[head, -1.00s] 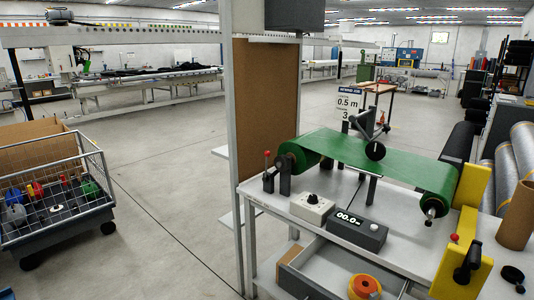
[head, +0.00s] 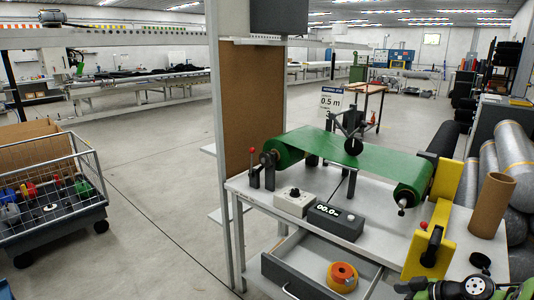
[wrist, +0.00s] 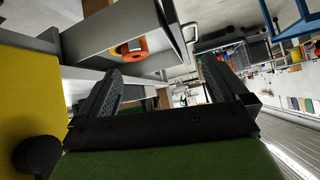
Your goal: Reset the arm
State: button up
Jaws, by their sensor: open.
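My gripper (wrist: 155,62) is open in the wrist view, its two black fingers wide apart with nothing between them. The open drawer (wrist: 120,25) of the bench lies beyond the fingers, with an orange roll (wrist: 132,47) inside. A yellow surface (wrist: 28,100) and a black knob (wrist: 38,155) are close on the left. In the head view a dark piece of my arm (head: 465,290) shows at the bottom right corner, near the yellow bracket (head: 430,230); the fingers cannot be made out there.
The bench (head: 390,230) carries a green belt (head: 350,158), a grey display box (head: 337,221), a white dial box (head: 294,202) and a cardboard tube (head: 492,205). Its drawer (head: 295,262) stands open. A wire cart (head: 60,200) stands left, with clear floor (head: 150,170) between.

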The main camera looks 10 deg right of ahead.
jog(key=s+a+r+g+h, duration=0.1)
jog(key=a+r+g, duration=0.1)
jog(key=a+r, duration=0.5)
jog(key=a+r+g+h, duration=0.1)
jog(key=a+r, duration=0.3)
jog(key=a, duration=0.7)
jog(key=s+a+r+m+h, duration=0.25)
jog(key=s+a, duration=0.25)
jog(key=s, duration=0.4)
jog(key=s+a+r+m+h, duration=0.1)
jog(key=s+a+m, duration=0.3)
jog(key=s, duration=0.6)
notch_tip(320, 180, up, 12)
jog(key=n+p, duration=0.1)
jog(key=p, duration=1.1)
jog(key=shift+w+a+r, duration=0.2)
jog(key=shift+w+a, duration=0.05)
jog(key=shift+a, duration=0.05)
jog(key=shift+n+y, duration=0.25)
